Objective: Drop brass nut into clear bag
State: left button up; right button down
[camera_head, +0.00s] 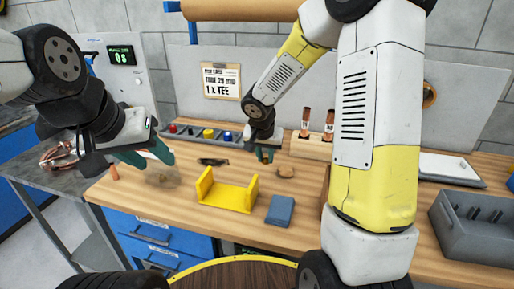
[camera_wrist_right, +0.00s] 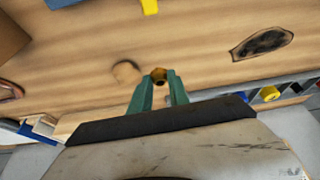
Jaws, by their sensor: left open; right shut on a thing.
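The brass nut (camera_wrist_right: 159,75) sits between the green fingertips of my right gripper (camera_wrist_right: 160,88) in the right wrist view. That gripper is shut on it. In the head view my right gripper (camera_head: 265,153) hangs above the back middle of the bench, and the nut is not clear there. A clear bag (camera_head: 163,178), faint and see-through, is at the bench's left end. My left gripper (camera_head: 146,156) is open just above and behind the bag. I cannot tell whether its fingers touch the bag. My right gripper is well to the right of the bag.
A yellow U-shaped holder (camera_head: 227,192) and a blue block (camera_head: 280,210) stand at the front. A parts tray (camera_head: 180,130) and a wooden rack (camera_head: 306,147) with copper tubes are behind. A round tan piece (camera_head: 286,171) and a dark flat item (camera_head: 213,161) lie near my right gripper.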

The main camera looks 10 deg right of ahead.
aim_at(176, 182)
jog(key=k, duration=1.45)
